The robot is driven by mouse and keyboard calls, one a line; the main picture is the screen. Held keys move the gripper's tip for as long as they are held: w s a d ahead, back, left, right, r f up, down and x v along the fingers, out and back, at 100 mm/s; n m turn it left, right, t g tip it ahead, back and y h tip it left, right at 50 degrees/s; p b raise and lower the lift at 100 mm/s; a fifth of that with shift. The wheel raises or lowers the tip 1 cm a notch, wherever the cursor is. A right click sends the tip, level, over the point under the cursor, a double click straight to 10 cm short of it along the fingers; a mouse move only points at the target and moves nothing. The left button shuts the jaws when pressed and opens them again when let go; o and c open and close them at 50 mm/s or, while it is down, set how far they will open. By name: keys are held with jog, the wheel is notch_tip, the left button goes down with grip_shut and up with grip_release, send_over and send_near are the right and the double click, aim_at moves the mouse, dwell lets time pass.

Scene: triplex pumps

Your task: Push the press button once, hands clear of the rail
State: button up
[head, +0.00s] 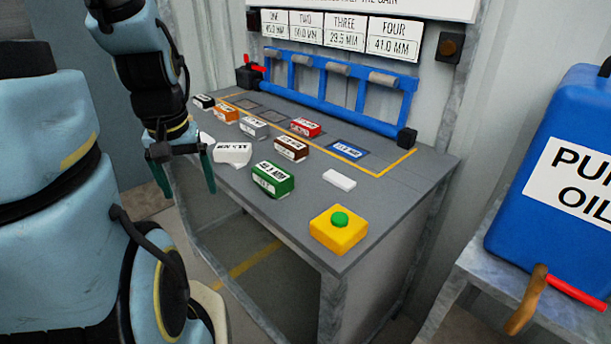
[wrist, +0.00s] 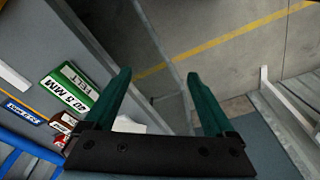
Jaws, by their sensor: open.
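The press button is a green round cap (head: 340,219) on a yellow box (head: 335,238), at the near right corner of the grey bench. The blue rail (head: 325,105) runs along the back of the bench. My gripper (head: 186,193) points down at the bench's left front edge, to the left of the button and well apart from it and the rail. In the wrist view the green fingers of my gripper (wrist: 158,76) are spread with nothing between them, over the floor beside the bench. The button does not show in the wrist view.
Several labelled blocks stand on the bench (head: 215,185), among them a green one (head: 273,180), a white one (head: 232,153) and a red one (head: 306,127). A small white piece (head: 340,180) lies behind the button. A blue oil can (head: 540,170) stands at right.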

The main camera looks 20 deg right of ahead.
grip_shut()
dwell(0.5)
dwell(0.9)
